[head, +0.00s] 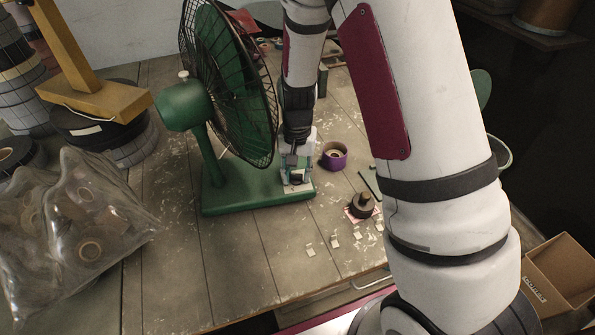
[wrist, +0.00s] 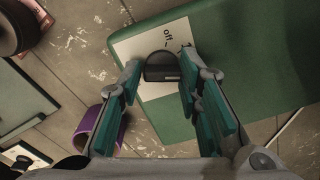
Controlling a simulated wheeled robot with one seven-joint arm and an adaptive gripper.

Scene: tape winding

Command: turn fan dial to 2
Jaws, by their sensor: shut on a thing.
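The green fan (head: 185,108) stands on a wooden workbench, with its green base (head: 240,193) flat on the top. The base also fills the upper right of the wrist view (wrist: 245,65). A white label plate (wrist: 128,47) on the base carries the word "off" and a small mark. The dark, round-backed dial (wrist: 160,62) sits on this plate, just below that word. My gripper (wrist: 160,76) has its teal fingers on either side of the dial and is shut on it. In the head view my gripper (head: 296,168) is at the base's right end, mostly hiding the dial.
A purple tape roll (head: 333,155) lies close to the right of my gripper. A small dark spool (head: 361,205) and paper scraps lie farther right. A clear bag of rolls (head: 75,225) is at the left. The front middle of the bench is mostly clear.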

